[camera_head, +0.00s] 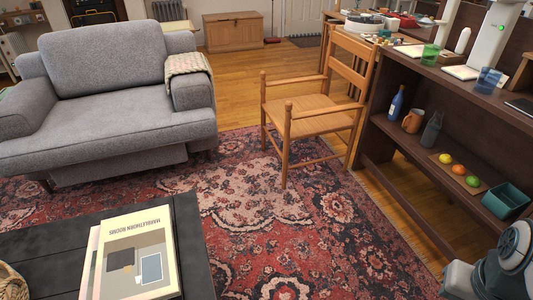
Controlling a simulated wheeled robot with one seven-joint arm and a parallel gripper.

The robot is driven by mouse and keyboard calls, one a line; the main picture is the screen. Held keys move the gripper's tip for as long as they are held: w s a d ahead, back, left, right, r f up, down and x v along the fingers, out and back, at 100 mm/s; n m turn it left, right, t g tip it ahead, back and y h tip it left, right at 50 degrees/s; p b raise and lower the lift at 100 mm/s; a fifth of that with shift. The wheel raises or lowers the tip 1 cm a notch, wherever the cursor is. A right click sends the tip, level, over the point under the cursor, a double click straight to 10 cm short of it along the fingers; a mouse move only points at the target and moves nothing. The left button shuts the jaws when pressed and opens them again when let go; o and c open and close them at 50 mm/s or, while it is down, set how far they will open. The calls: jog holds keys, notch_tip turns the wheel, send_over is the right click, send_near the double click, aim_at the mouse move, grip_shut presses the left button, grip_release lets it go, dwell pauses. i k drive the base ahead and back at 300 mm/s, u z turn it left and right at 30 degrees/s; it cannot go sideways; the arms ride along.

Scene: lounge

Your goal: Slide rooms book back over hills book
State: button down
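The rooms book (138,255) lies flat on the dark coffee table (188,222) at the lower left. Its pale cover reads "Marblethorn Rooms", upside down in the picture, above dark and blue-grey squares. Another pale book (88,262) shows as a strip under its left edge. Its title is hidden, so I cannot tell if it is the hills book. The top book sits a little to the right of the lower one. Part of my arm (492,272) shows at the lower right. My gripper's fingers are not in view.
A woven basket (12,283) stands at the table's left edge. A grey armchair (110,90) and a wooden chair (310,115) stand beyond. A dark shelf unit (400,150) with bottles, a mug and a teal bin (506,200) is at right. The rug between is clear.

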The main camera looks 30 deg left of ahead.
aim_at(135, 258)
jog(key=i, duration=1.8)
jog(key=u, duration=3.55)
jog(key=i, duration=1)
